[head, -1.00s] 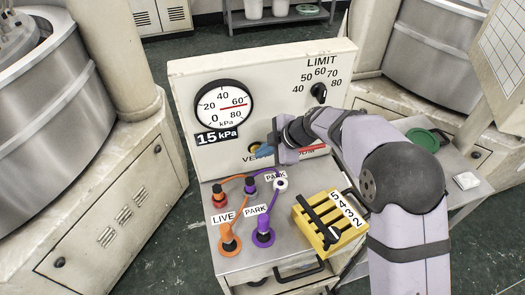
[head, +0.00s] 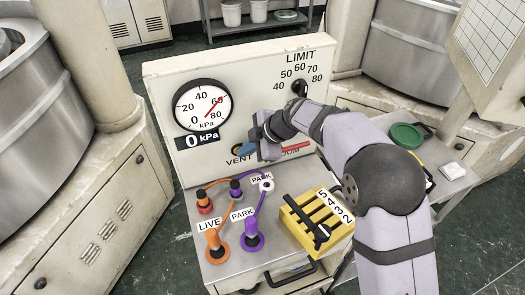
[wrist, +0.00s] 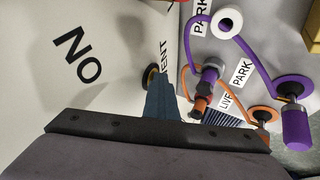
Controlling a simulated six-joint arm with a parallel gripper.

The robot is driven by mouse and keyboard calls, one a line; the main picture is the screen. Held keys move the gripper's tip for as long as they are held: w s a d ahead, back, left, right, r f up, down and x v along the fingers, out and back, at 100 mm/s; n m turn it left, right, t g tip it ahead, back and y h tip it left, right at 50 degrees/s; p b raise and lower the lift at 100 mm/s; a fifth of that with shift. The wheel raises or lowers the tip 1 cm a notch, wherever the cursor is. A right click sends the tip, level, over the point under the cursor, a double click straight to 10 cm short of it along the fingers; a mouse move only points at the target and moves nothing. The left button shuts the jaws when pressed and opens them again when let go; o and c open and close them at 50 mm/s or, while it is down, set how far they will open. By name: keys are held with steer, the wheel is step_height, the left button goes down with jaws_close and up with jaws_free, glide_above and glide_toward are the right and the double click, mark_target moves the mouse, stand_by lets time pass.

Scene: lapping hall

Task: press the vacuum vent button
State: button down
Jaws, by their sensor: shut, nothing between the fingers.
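Orange and purple hose plugs (head: 251,238) stand on the grey bench below the panel. A yellow slotted block (head: 300,232) with a black handle sits to their right. The LIMIT knob (head: 299,88) is above my arm. A red bar (head: 297,148) lies close to my gripper.

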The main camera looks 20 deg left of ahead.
steer(key=s+d+r+b, duration=0.3)
steer(key=d+r+b, duration=0.4)
steer(key=d+r, duration=0.1)
steer(key=shift+s+d, duration=0.15)
steer(key=shift+d, duration=0.25)
stand_by(0.4)
steer(key=s+d+f+m+h, duration=0.1)
steer(key=d+f+m, duration=0.2)
steer(key=d, duration=0.4)
steer(key=s+d+f+m+h+p, duration=0.1)
steer(key=d+f+m+h, duration=0.1)
steer(key=d+m, duration=0.4)
steer(key=s+d+f+m+h, duration=0.1)
steer(key=d+f+m, duration=0.4)
steer(key=d, duration=0.3)
steer(key=shift+d+p, duration=0.25)
steer(key=shift+p, duration=0.05)
steer(key=s+d+f+m+h, duration=0.1)
steer(key=s+d+f+m, duration=0.2)
steer(key=s+d+m, duration=0.3)
steer(key=s+d+f+m+h+p, duration=0.1)
steer(key=s+d+f+m, duration=0.3)
steer(key=d, duration=0.4)
steer(key=s+m+h, duration=0.1)
steer(key=s, duration=0.1)
steer(key=shift+s+d+m+g, duration=0.25)
steer(key=shift+s+m+g, duration=0.15)
